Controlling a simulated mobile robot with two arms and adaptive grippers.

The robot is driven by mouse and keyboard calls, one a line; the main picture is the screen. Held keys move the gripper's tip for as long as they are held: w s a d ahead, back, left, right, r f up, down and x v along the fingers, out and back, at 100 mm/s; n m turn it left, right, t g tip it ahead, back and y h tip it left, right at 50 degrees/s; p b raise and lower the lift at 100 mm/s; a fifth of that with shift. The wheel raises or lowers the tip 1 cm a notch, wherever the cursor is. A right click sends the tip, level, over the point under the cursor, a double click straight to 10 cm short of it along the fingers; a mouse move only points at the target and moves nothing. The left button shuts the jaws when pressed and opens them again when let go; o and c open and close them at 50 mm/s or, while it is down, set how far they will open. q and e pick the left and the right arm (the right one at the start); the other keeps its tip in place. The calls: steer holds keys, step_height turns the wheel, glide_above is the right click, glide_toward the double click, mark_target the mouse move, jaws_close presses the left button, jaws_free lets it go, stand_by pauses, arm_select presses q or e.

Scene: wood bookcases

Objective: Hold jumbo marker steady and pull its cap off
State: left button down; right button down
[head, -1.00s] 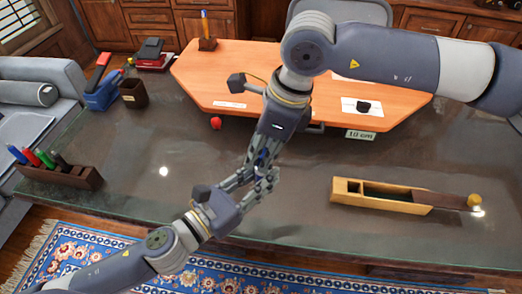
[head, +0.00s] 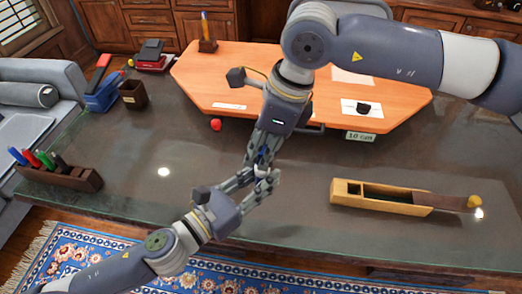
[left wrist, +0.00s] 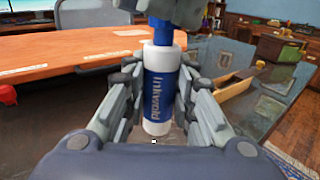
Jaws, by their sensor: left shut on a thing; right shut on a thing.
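The jumbo marker (left wrist: 160,90) has a white body with a blue label. It stands nearly upright between the fingers of my left gripper (left wrist: 156,118), which is shut on the body. Its blue cap (left wrist: 178,14) is at the top of the left wrist view, touching or very close to the white shoulder; I cannot tell if it is loose. In the head view my left gripper (head: 258,180) is below, and my right gripper (head: 260,155) comes down from above, shut on the cap. The fingers hide most of the marker there.
The grippers are above a dark glossy table (head: 150,200). A wooden holder (head: 60,178) with several pens is at left, a wooden plane-like box (head: 380,197) at right. A red ball-like thing (head: 216,124) lies near the orange desk board (head: 300,75).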

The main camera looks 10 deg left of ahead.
steer(key=shift+r, duration=0.45)
